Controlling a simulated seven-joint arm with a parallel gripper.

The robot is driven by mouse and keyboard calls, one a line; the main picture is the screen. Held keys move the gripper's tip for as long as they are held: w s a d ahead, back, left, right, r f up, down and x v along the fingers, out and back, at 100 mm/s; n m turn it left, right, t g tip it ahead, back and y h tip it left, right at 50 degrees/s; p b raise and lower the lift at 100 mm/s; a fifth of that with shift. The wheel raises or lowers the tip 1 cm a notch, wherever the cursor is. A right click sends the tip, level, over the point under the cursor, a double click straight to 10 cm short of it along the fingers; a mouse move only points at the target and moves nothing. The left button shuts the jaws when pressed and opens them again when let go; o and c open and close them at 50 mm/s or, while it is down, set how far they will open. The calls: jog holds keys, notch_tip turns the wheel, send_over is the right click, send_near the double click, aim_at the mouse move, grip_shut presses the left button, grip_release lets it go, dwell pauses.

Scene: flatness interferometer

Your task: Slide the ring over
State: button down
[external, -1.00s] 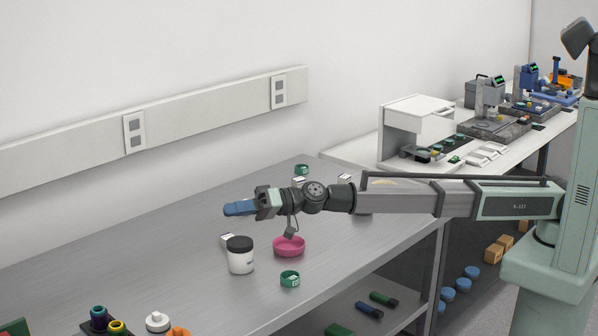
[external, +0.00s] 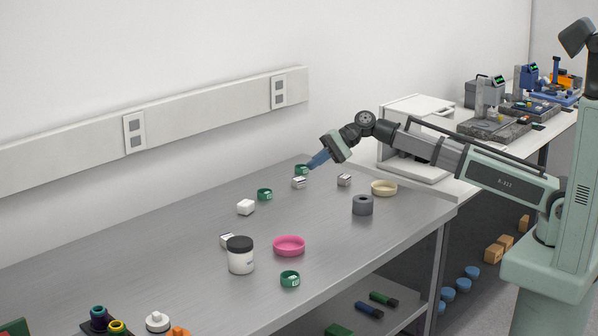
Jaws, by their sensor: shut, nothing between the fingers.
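Three green rings or ring-like pieces with white labels are on the grey metal table: one near the front edge (external: 290,279), one in the middle (external: 264,194) and one toward the back (external: 301,170). My gripper (external: 314,163) has its blue fingers shut and empty, pointing down and left. The fingertips are at or just beside the back green ring; I cannot tell whether they touch it. A grey cylinder with a hole in its top (external: 362,206) stands on the right part of the table.
A pink dish (external: 289,247), a white jar with a black lid (external: 240,261), a white block (external: 245,207), small metal blocks (external: 344,180) and a cream dish (external: 383,188) share the table (external: 180,255). The left middle is clear. A wall rail runs behind.

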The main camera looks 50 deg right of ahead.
jog(key=s+d+f+m+g+h, duration=0.1)
jog(key=s+d+m, duration=0.2)
jog(key=d, duration=0.6)
jog(key=s+d+f+m+g+h, duration=0.15)
jog(key=s+d+m, duration=0.25)
jog(key=d, duration=0.5)
jog(key=s+d+f+m+g+h, duration=0.1)
jog(key=s+d+m, duration=0.2)
jog(key=d, duration=0.6)
jog(key=x, duration=1)
jog(key=shift+a, duration=0.1)
jog(key=a, duration=0.2)
jog(key=shift+a, duration=1)
jog(key=shift+a, duration=0.1)
jog(key=a, duration=2)
jog(key=shift+a, duration=0.1)
